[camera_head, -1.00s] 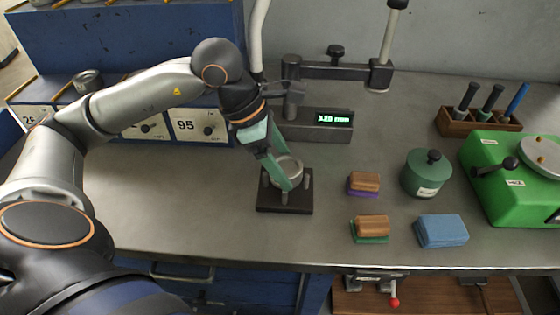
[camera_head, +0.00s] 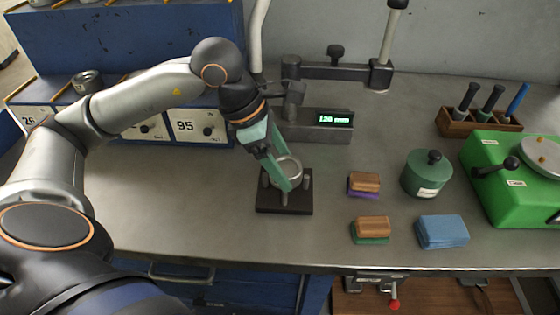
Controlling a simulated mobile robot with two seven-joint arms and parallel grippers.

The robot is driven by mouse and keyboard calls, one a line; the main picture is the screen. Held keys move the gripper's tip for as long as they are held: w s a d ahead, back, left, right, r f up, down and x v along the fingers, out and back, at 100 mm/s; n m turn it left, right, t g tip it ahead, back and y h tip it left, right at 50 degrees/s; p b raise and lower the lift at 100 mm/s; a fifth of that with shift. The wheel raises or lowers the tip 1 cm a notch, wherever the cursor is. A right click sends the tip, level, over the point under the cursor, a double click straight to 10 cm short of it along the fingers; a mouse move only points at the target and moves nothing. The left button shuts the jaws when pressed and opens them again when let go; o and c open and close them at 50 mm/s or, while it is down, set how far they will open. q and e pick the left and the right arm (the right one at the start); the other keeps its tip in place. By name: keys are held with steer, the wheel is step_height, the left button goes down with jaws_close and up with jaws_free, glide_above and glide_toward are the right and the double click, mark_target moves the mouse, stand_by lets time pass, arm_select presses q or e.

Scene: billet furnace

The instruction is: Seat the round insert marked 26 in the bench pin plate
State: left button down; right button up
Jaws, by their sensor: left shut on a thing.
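The bench pin plate (camera_head: 285,206) is a dark square plate with upright grey pins, on the bench left of the brushes. My left gripper (camera_head: 285,178) reaches down over it from the upper left, its green fingers shut on a round grey ring-shaped insert (camera_head: 288,166). The insert is between the pins at the plate; whether it rests fully on the plate is hidden by the fingers. No marking on it is readable from here. My right gripper is not in view.
A gauge stand with a lit display (camera_head: 334,118) stands close behind the plate. Wood-backed brushes (camera_head: 364,182), a green lidded pot (camera_head: 427,174), blue cloths (camera_head: 442,231) and a green machine (camera_head: 512,180) are to the right. A drawer cabinet (camera_head: 187,126) is at left. Bench left of the plate is clear.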

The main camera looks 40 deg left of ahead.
arm_select(q)
steer(key=shift+f+p, duration=0.2)
steer(key=shift+p, duration=0.3)
stand_by(0.5)
stand_by(0.7)
steer(key=shift+s+f+b, duration=0.25)
steer(key=shift+f+b, duration=0.6)
steer(key=shift+b, duration=0.3)
steer(key=shift+w+r+p, duration=0.2)
steer(key=shift+r+p, duration=0.4)
steer(key=shift+r, duration=0.15)
stand_by(0.3)
stand_by(0.7)
